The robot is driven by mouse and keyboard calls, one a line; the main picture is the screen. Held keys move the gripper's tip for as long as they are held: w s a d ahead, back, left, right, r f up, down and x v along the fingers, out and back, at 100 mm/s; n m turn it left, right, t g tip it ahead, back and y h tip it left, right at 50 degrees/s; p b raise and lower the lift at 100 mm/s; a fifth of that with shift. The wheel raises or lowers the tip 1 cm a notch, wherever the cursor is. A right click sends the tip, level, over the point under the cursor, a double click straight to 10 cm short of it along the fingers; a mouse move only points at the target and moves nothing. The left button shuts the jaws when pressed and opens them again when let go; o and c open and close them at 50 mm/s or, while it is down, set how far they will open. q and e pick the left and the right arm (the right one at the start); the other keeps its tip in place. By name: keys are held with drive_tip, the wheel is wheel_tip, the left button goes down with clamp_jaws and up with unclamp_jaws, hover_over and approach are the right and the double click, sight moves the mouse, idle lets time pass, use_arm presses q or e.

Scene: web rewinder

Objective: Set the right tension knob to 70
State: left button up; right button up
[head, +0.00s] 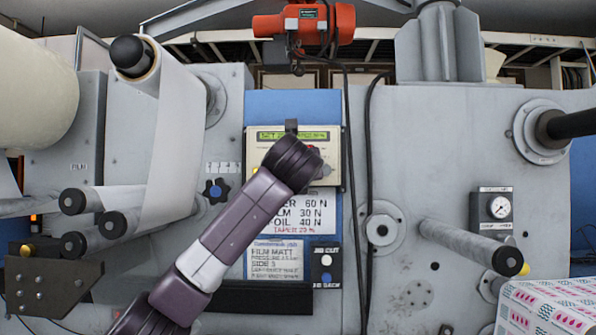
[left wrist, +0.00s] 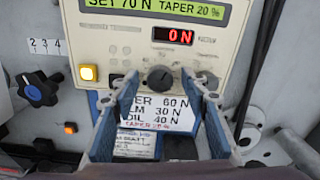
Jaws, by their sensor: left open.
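The cream tension control panel (head: 334,140) is in the middle of the head view, partly covered by my left gripper (head: 292,150). In the left wrist view its green display (left wrist: 155,10) reads SET 70 N, TAPER 20 %. A red readout (left wrist: 173,36) below shows 0 N. The black round knob (left wrist: 160,78) sits on the panel's lower part. My left gripper (left wrist: 160,84) is open, with one finger on each side of this knob; I cannot tell whether they touch it. The knob is hidden in the head view. My right gripper is not in view.
A lit yellow button (left wrist: 88,73) is on the panel. A label (head: 312,214) lists 60 N, 30 N and 40 N. Black cables (head: 368,120) hang right of the panel. Rollers (head: 470,245) stick out on both sides.

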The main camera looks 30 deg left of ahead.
use_arm(q)
drive_tip(key=v, duration=1.2)
drive_tip(key=shift+a, duration=0.1)
